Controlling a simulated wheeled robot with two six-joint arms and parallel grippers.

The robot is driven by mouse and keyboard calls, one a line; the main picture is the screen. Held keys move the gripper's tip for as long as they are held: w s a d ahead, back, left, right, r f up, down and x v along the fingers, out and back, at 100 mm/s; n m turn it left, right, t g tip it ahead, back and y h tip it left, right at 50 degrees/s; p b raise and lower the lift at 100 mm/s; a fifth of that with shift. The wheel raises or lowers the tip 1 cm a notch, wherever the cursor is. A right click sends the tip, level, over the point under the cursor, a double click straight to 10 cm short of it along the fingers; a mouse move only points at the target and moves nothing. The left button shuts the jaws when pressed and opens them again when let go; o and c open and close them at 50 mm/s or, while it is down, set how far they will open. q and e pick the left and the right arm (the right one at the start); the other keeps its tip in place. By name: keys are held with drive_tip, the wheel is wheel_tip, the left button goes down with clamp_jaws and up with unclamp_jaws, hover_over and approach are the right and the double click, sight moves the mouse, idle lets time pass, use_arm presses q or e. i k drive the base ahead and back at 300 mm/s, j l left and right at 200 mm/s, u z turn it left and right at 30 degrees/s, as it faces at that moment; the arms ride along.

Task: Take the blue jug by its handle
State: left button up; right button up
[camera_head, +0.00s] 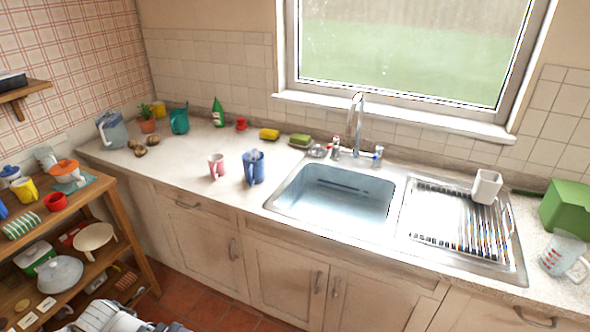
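A blue jug (254,167) stands upright on the pale counter, left of the sink. Its handle appears to be on its left side, and something pale shows at its top. A pink mug (216,166) stands just left of it, with a small gap. Another jug-like vessel (112,131), grey-blue with a handle on its left, stands at the counter's far left end. Neither of my grippers can be made out in the head view.
The sink (335,193) lies right of the blue jug, with a ribbed drainer holding a white cup (487,186). A teal jug (179,121), green bottle (218,112) and sponges stand behind. A crowded wooden shelf unit (93,199) stands left. Counter around the blue jug is mostly clear.

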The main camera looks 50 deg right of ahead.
sight(254, 170)
drive_tip(key=z, duration=1.45)
drive_tip(key=i+j+z, duration=0.1)
drive_tip(key=j, duration=0.35)
drive_tip(key=i+j, duration=0.25)
drive_tip(key=j, duration=0.15)
drive_tip(key=i+j+z, duration=0.15)
drive_tip(key=j, duration=0.3)
drive_tip(key=i+j+z, duration=0.1)
drive_tip(key=j, duration=0.35)
drive_tip(key=i+j+z, duration=0.1)
drive_tip(key=j, duration=0.35)
drive_tip(key=i+j, duration=0.15)
drive_tip(key=j, duration=0.35)
drive_tip(key=i+j+z, duration=0.15)
drive_tip(key=j, duration=0.3)
drive_tip(key=k, duration=0.05)
